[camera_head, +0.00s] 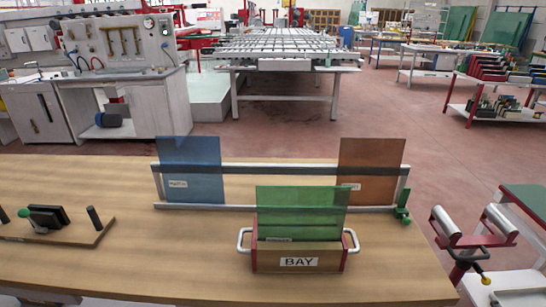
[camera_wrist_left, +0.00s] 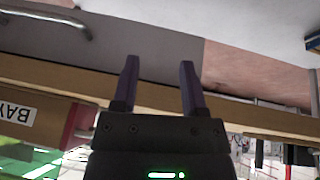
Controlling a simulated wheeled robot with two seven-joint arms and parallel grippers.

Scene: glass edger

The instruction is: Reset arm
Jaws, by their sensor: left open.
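My left gripper (camera_wrist_left: 159,85) shows in the left wrist view with its two dark fingers spread apart and nothing between them. The head view shows neither gripper. A wooden box labelled BAY (camera_head: 297,260), with red ends and metal handles, sits at the front of the wooden table (camera_head: 130,270). A green glass pane (camera_head: 300,205) stands upright in it. Part of the box also shows at the left of the left wrist view (camera_wrist_left: 45,118), apart from my fingers. Behind it, a rack (camera_head: 280,169) holds a blue pane (camera_head: 190,165) and a brown pane (camera_head: 372,165).
A wooden board (camera_head: 60,232) with a black block and posts lies at the table's left. A roller stand (camera_head: 472,240) is at the right, beyond the table edge. A grey panel bench (camera_head: 120,75) stands behind left. Table space between board and box is clear.

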